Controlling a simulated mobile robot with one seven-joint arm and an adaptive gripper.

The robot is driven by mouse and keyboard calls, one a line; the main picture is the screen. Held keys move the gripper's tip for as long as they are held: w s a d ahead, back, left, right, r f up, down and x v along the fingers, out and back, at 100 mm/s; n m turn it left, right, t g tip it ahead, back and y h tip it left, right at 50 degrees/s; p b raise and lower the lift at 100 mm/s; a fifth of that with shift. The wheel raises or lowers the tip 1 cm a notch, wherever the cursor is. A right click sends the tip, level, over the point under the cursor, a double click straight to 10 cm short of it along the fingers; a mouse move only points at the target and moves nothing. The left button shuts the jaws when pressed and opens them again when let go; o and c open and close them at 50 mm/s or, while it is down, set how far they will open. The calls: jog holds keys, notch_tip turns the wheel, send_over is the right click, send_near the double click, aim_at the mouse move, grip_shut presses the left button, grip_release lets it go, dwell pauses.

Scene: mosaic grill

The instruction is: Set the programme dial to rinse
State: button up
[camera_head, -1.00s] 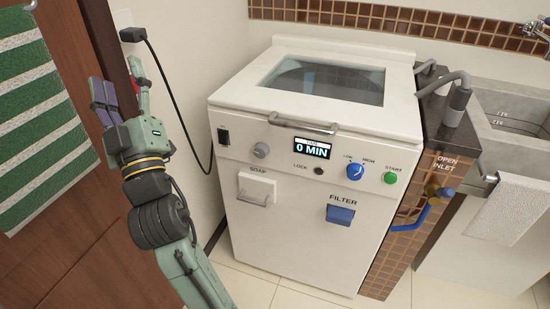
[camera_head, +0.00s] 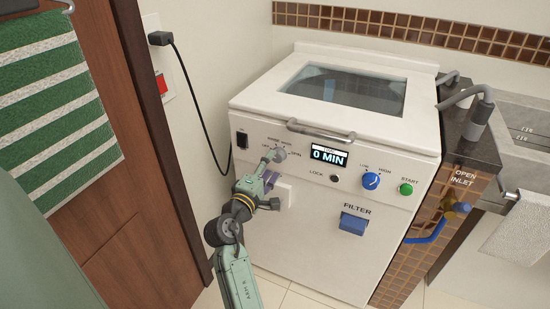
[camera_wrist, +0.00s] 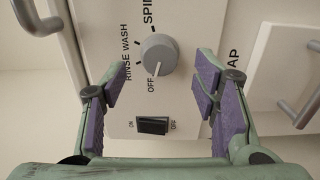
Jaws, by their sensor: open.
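The grey programme dial (camera_wrist: 158,55) is in the wrist view, on the white front panel of the washing machine. Its white mark points at OFF; RINSE, WASH and SPIN are printed further round. My gripper (camera_wrist: 161,70) is open, with its purple-padded fingertips on either side of the dial and a visible gap on each side. In the head view my gripper (camera_head: 268,170) is in front of the panel's left part, and the dial (camera_head: 280,154) shows just beyond it. The gripper hides part of the soap drawer there.
The on/off rocker switch (camera_wrist: 153,125) is below the dial in the wrist view. The lid handle (camera_head: 320,130) juts out above the panel. The display (camera_head: 329,155) reads 0 MIN. The blue knob (camera_head: 370,180) and green start button (camera_head: 406,189) are further right.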

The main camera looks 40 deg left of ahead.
aim_at(276, 158)
jog(key=shift+x, duration=1.7)
jog(key=c, duration=1.2)
